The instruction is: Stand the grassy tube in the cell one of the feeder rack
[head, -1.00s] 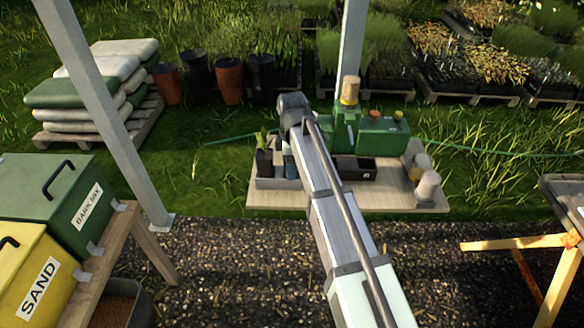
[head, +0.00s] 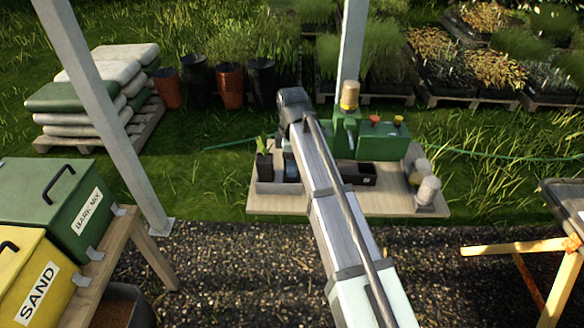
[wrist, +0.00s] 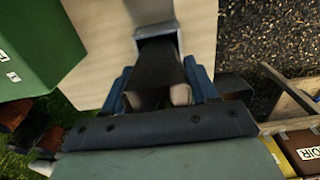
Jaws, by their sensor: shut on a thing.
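In the wrist view my gripper (wrist: 158,88) has its blue fingers shut on a dark tube (wrist: 158,62). What grows in this tube is hidden, so I cannot tell whether it is grassy. Its far end lies over or inside a grey-rimmed holder (wrist: 157,31); I cannot tell which. In the head view, a grey rack (head: 275,188) sits at the left of the bench, with a dark tube bearing a green shoot (head: 264,165) standing at its left. My gripper (head: 291,167) is mostly hidden by my arm, at the rack's right part.
The wooden bench top (head: 320,205) also carries a green machine (head: 380,140), a black tray (head: 360,172) and pale cylinders (head: 428,190) at the right. A grey post (head: 352,45) rises behind it. The front strip of the bench is clear.

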